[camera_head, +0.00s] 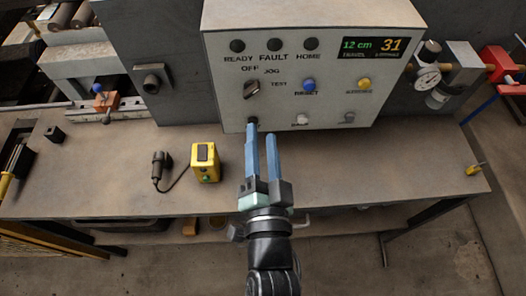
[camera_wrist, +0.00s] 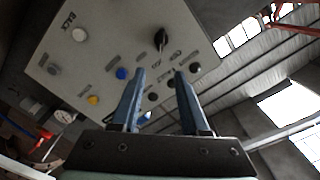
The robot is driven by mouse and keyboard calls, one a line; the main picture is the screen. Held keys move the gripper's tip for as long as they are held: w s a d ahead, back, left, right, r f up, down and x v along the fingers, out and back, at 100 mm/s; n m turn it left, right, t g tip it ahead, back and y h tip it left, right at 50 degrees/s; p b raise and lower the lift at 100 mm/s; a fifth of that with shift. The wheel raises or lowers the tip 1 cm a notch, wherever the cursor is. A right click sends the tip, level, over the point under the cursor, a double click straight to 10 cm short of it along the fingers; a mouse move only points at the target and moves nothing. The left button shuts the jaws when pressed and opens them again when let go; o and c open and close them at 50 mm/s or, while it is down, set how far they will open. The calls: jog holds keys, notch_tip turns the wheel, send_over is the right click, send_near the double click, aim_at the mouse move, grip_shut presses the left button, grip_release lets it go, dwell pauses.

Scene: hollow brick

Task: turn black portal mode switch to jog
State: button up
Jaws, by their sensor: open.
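The black mode switch (camera_head: 252,89) is a knob on the left of the pale control panel (camera_head: 225,105), below the OFF and JOG labels and left of TEST. I cannot tell for sure which label it points at. It also shows in the wrist view (camera_wrist: 160,40), beyond my fingertips. My gripper (camera_head: 261,131) is open and empty, with two blue fingers apart, in front of and below the switch and not visibly touching it. In the wrist view the fingers (camera_wrist: 160,72) stand either side of the picture's middle. A dark round control (camera_head: 253,121) is partly hidden behind a fingertip.
A blue RESET button (camera_head: 309,85) and a yellow button (camera_head: 364,83) sit right of the switch. A yellow box (camera_head: 205,162) and a black corded device (camera_head: 159,168) stand on the bench (camera_head: 400,180). A gauge (camera_head: 428,77) is at right.

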jog(key=shift+s, duration=0.9)
jog(key=shift+r, duration=0.1)
jog(key=w+a+r+n+t+y, duration=0.1)
jog(key=w+r+n+t, duration=0.2)
jog(key=r, duration=1.4)
jog(key=w+a+r+n+t, duration=0.15)
jog(key=r+n+t, duration=0.25)
jog(key=r, duration=1.2)
jog(key=s+r+n+t+h, duration=0.1)
jog(key=s+r, duration=0.4)
jog(key=r, duration=0.7)
jog(key=shift+s+d+r+n+t, duration=0.25)
jog(key=shift+d+n+t, duration=0.2)
jog(key=shift+t, duration=0.25)
